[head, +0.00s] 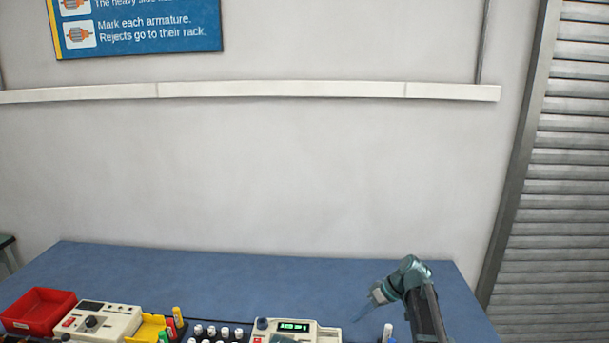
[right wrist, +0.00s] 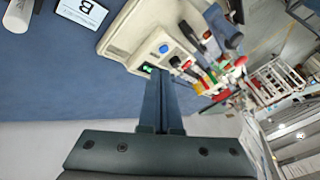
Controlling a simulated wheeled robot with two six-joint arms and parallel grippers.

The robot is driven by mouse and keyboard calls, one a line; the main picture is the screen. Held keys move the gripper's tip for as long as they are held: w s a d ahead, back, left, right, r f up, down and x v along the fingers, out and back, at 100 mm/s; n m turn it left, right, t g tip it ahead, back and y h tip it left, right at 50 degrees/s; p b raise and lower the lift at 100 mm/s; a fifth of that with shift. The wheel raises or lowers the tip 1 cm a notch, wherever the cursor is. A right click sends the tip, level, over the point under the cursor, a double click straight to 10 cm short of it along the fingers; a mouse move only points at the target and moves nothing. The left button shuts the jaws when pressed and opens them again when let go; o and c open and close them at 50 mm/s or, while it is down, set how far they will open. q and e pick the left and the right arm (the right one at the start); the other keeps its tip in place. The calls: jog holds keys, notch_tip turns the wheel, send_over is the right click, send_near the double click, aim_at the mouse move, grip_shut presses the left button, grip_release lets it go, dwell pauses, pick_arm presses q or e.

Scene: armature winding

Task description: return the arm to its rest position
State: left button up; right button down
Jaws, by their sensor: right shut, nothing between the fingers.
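My right gripper (head: 359,315) is at the lower right in the head view, its arm coming up from the bottom edge. Its fingers point down and to the left over the blue table (head: 240,270), near the right end of a beige device with a green display (head: 294,327). In the right wrist view the two dark fingers (right wrist: 160,82) lie together, with nothing between them. The beige device (right wrist: 125,45) shows beyond the fingertips there.
A red bin (head: 40,312), a beige meter box (head: 95,320), a yellow tray (head: 150,328) and several white-capped items (head: 212,331) line the table's front. A white card marked B (right wrist: 84,11) lies near the beige device. The table's back strip is clear.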

jog(key=s+f+m+h, duration=0.2)
jog(key=s+m+h, duration=0.15)
jog(key=s, duration=0.75)
jog(key=s+f+m+h, duration=0.2)
jog(key=s+m+h, duration=0.15)
jog(key=s, duration=0.75)
jog(key=s+a+n+g+h, duration=0.1)
jog(key=s+a+n, duration=0.3)
jog(key=a, duration=0.6)
jog(key=shift+s+f+b, duration=0.35)
jog(key=shift+s+f, duration=0.05)
jog(key=shift+s, duration=0.15)
